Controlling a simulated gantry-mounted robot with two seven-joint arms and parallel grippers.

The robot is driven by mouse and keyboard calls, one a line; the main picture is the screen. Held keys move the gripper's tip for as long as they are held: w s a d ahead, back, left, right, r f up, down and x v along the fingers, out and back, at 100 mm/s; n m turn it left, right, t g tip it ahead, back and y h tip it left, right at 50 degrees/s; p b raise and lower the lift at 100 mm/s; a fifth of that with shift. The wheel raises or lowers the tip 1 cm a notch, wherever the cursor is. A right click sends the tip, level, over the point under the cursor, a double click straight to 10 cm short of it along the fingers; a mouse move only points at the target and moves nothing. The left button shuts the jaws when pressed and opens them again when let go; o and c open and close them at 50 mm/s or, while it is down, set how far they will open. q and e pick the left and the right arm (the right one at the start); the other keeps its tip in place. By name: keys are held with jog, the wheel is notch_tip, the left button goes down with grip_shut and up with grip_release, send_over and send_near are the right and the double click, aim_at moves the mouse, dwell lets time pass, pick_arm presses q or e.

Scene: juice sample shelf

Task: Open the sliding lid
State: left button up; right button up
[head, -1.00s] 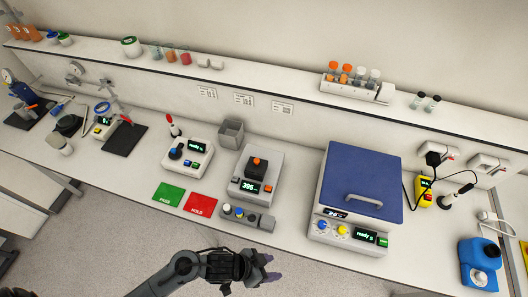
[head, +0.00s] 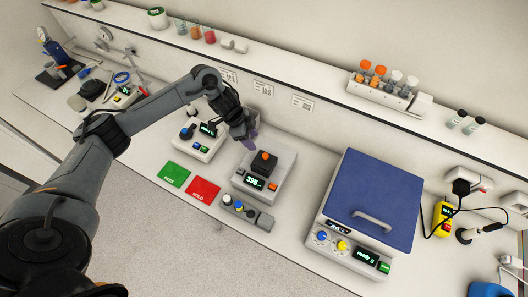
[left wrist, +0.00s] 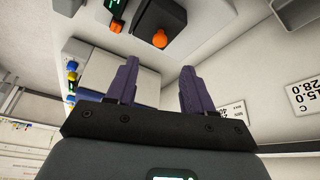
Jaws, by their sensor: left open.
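The blue lid (head: 375,198) lies flat across the top of a white box (head: 327,222) on the right of the bench. It covers the top and carries a grey bar handle (head: 372,221) near its front edge. My left gripper (head: 251,140) is well left of the lid, near the back of the device with the orange knob, and apart from the handle. In the left wrist view its two purple fingers (left wrist: 157,90) are spread, with nothing between them. My right gripper is not in view.
A grey device with an orange knob (head: 264,155) stands between my gripper and the white box. A small knobbed block (head: 247,212) is in front of it. A shelf rack of tubes (head: 385,88) runs above the back. A yellow meter (head: 443,216) with cables is right of the box.

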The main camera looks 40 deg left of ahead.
aim_at(265, 155)
pick_arm(q)
jog(key=p+x, duration=0.1)
jog(key=x, duration=0.9)
jog(key=shift+w+d+f, duration=0.1)
jog(key=shift+d, duration=0.05)
jog(key=shift+c, duration=0.2)
grip_shut()
